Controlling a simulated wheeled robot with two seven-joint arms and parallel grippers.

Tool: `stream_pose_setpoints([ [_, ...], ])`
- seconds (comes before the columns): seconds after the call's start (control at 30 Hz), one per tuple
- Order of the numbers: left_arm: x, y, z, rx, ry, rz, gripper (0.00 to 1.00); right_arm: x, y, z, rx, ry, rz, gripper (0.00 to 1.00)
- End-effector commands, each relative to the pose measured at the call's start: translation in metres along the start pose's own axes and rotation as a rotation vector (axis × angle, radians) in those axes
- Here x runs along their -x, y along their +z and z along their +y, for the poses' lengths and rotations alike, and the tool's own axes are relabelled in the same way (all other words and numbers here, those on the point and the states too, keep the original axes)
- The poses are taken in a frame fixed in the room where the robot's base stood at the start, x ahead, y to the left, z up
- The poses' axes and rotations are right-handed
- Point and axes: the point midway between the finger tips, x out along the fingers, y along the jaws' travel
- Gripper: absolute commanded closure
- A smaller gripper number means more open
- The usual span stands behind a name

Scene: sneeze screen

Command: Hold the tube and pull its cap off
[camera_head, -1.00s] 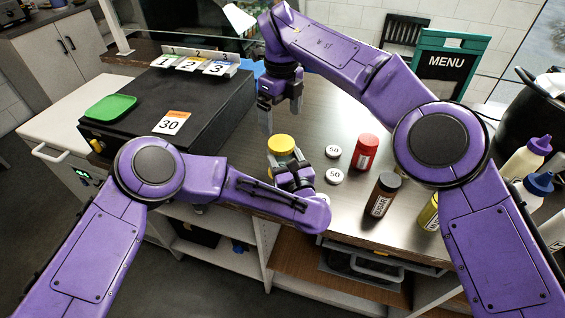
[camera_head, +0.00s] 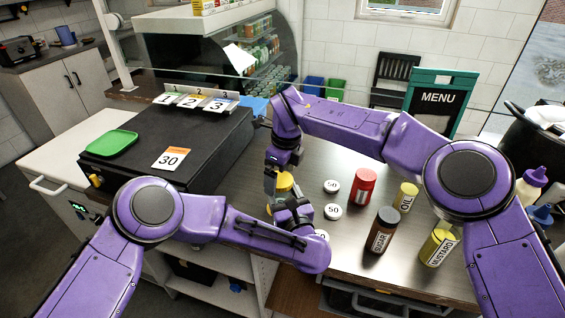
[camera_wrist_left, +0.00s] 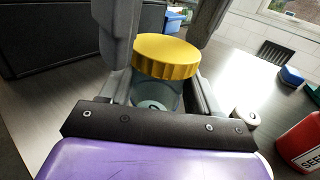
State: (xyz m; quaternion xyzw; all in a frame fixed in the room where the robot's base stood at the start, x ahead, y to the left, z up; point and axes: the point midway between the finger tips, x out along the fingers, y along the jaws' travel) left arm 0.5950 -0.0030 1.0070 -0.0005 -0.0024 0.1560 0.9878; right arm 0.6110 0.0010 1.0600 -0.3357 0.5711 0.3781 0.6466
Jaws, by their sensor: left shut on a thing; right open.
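The tube (camera_wrist_left: 160,96) is a clear, greyish-blue cylinder standing upright on the counter, with a ribbed yellow cap (camera_wrist_left: 166,56) on top. In the head view the yellow cap (camera_head: 284,181) shows between my two grippers. My left gripper (camera_head: 285,205) is shut around the tube's body below the cap. My right gripper (camera_head: 276,182) is open, pointing down from above, with its fingers beside the cap; its grey fingers also show on either side of the cap in the left wrist view. The tube's lower part is mostly hidden by my left gripper.
Right of the tube are white discs marked 50 (camera_head: 332,187), a red jar (camera_head: 364,187), a sugar jar (camera_head: 382,232), an oil jar (camera_head: 406,197) and a mustard jar (camera_head: 438,246). A black box (camera_head: 205,138) with a green tray (camera_head: 111,144) stands left.

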Motion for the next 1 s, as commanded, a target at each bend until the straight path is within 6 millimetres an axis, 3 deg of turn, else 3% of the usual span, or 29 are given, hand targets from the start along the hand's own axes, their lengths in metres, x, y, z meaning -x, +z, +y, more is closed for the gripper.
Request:
stream_pose_setpoints([
  [0.27,0.0014,-0.0062,0.0022,-0.006,0.004,0.011,0.93,-0.0024,0.0000,0.0001,0.000,0.000,0.000,0.03],
  [0.4,0.0015,-0.0065,0.0022,-0.007,0.004,0.012,0.93,-0.0022,0.0000,0.0002,0.000,0.000,0.000,0.49],
  [0.47,0.0016,-0.0066,0.0022,-0.007,0.004,0.012,0.93,-0.0022,0.0000,0.0001,0.000,0.000,0.000,0.64],
  [1.0,0.0018,-0.0071,0.0023,-0.008,0.004,0.013,0.93,-0.0003,0.0003,0.0001,0.000,0.000,0.000,0.64],
])
